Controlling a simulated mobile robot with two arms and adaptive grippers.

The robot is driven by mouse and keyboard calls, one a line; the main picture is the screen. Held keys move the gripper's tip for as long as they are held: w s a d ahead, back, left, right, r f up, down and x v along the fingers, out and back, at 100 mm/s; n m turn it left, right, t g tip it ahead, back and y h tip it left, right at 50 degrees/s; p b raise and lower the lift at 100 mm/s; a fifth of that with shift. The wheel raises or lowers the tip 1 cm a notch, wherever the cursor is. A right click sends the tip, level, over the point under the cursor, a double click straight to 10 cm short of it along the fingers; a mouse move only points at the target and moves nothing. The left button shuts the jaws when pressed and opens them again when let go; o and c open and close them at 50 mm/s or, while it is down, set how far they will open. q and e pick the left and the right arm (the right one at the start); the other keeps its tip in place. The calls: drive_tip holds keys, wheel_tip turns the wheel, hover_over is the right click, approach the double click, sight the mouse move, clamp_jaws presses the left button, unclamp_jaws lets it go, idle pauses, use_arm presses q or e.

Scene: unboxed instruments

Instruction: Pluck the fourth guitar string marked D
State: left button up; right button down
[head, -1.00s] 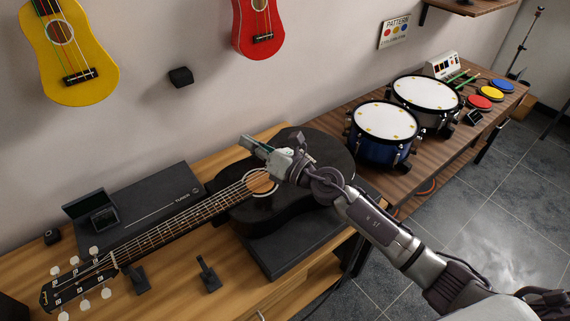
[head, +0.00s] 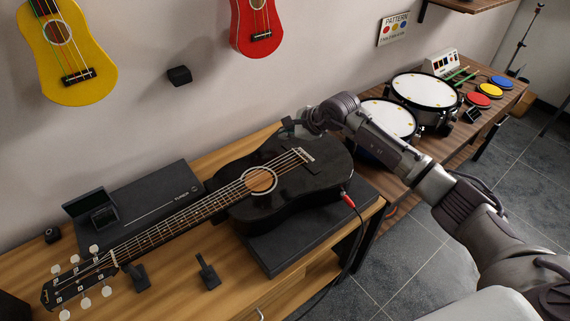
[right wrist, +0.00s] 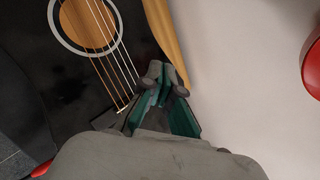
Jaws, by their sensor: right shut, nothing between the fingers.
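A black acoustic guitar (head: 290,195) lies on a dark stand, its neck pointing to the lower left; its body also shows in the right wrist view (right wrist: 60,100). Its strings (head: 215,203) run over the round sound hole (head: 260,180) to the bridge; several show in the right wrist view (right wrist: 112,60). Small marks on the headstock (head: 72,285) are too small to read. My right gripper (right wrist: 165,82) is shut and empty, beside the strings' bridge end near the guitar's edge. In the head view it is mostly hidden behind my arm. My left gripper is not in view.
A tuner box (head: 155,205) lies behind the guitar neck on the wooden table (head: 175,295). A red plug and cable (head: 348,200) leave the guitar body. Drums (head: 425,92) and coloured pads stand at right. Yellow (head: 68,60) and red ukuleles (head: 258,30) hang on the wall.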

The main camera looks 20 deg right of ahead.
sight(285, 164)
drive_tip(key=shift+f, duration=0.1)
wheel_tip(285, 164, down, 8)
drive_tip(key=b, duration=0.4)
drive_tip(key=shift+b, duration=0.35)
drive_tip(key=shift+f, duration=0.3)
drive_tip(key=shift+b, duration=0.35)
idle(0.5)
drive_tip(key=shift+f+b, duration=0.4)
drive_tip(key=shift+b, duration=0.05)
drive_tip(key=shift+f+b, duration=0.3)
drive_tip(key=shift+b, duration=0.05)
idle(0.4)
drive_tip(key=shift+r, duration=0.1)
drive_tip(key=shift+r+p, duration=0.35)
drive_tip(key=shift+r, duration=0.3)
